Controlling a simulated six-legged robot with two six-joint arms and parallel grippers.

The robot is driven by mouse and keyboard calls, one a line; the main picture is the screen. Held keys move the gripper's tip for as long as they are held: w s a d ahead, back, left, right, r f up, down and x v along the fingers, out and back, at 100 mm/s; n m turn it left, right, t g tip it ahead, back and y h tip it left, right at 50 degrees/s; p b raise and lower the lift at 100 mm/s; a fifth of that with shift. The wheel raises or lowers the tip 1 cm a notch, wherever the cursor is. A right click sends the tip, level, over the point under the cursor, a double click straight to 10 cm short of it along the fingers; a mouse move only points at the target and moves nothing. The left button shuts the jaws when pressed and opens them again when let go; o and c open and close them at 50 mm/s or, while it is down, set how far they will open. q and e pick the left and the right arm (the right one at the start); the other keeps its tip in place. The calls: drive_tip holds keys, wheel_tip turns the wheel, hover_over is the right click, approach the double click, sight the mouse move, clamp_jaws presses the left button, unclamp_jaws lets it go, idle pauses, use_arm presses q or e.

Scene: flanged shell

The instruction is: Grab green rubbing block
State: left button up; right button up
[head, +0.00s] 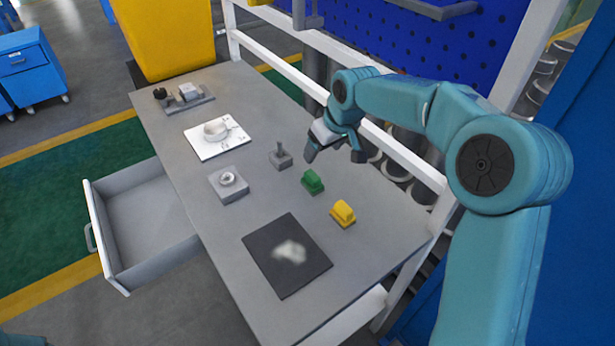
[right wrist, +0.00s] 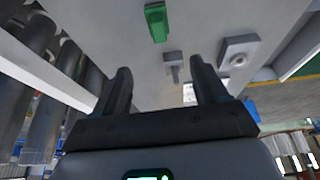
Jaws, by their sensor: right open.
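The green rubbing block (head: 313,181) stands on the grey table, between a small grey post on a base (head: 280,155) and a yellow block (head: 343,214). In the right wrist view the green block (right wrist: 157,22) shows at the top, beyond the fingertips and a little left of the middle. My right gripper (head: 334,156) is open and empty above the table, near the green block and apart from it. Its two spread fingers (right wrist: 160,82) also show in the right wrist view with nothing between them. My left gripper is not in view.
A dark mat (head: 264,256) with a pale patch lies at the table's near end. A grey block with a ring (head: 229,184), a white plate (head: 205,146) and a grey fixture (head: 205,103) stand farther left. An open drawer (head: 98,215) juts out left. A white rail (head: 400,150) runs behind the table.

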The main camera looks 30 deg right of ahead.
sight(315, 177)
drive_tip(key=x, duration=0.5)
drive_tip(key=p+x, duration=0.1)
drive_tip(key=x, duration=0.4)
drive_tip(key=shift+s+d, duration=0.1)
drive_tip(key=shift+s, duration=0.1)
drive_tip(key=shift+w+d+f, duration=0.1)
drive_tip(key=shift+f, duration=0.25)
drive_tip(key=shift+s+f+p, duration=0.55)
drive_tip(key=shift+s+p, duration=0.05)
drive_tip(key=shift+p, duration=0.05)
drive_tip(key=x, duration=0.2)
drive_tip(key=w+x, duration=0.1)
drive_tip(key=x, duration=0.1)
drive_tip(key=shift+w, duration=0.1)
drive_tip(key=shift+s+r, duration=0.35)
drive_tip(key=shift+s, duration=0.2)
drive_tip(key=shift+s+r, duration=0.1)
drive_tip(key=shift+s, duration=0.05)
drive_tip(key=c, duration=0.3)
drive_tip(key=shift+w+f, duration=0.3)
drive_tip(key=shift+w, duration=0.1)
drive_tip(key=c, duration=0.9)
drive_tip(key=shift+s+r, duration=0.1)
drive_tip(key=shift+s, duration=0.15)
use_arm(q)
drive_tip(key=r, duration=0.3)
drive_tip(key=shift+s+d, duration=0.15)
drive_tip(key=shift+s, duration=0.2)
use_arm(e)
drive_tip(key=shift+r, duration=0.1)
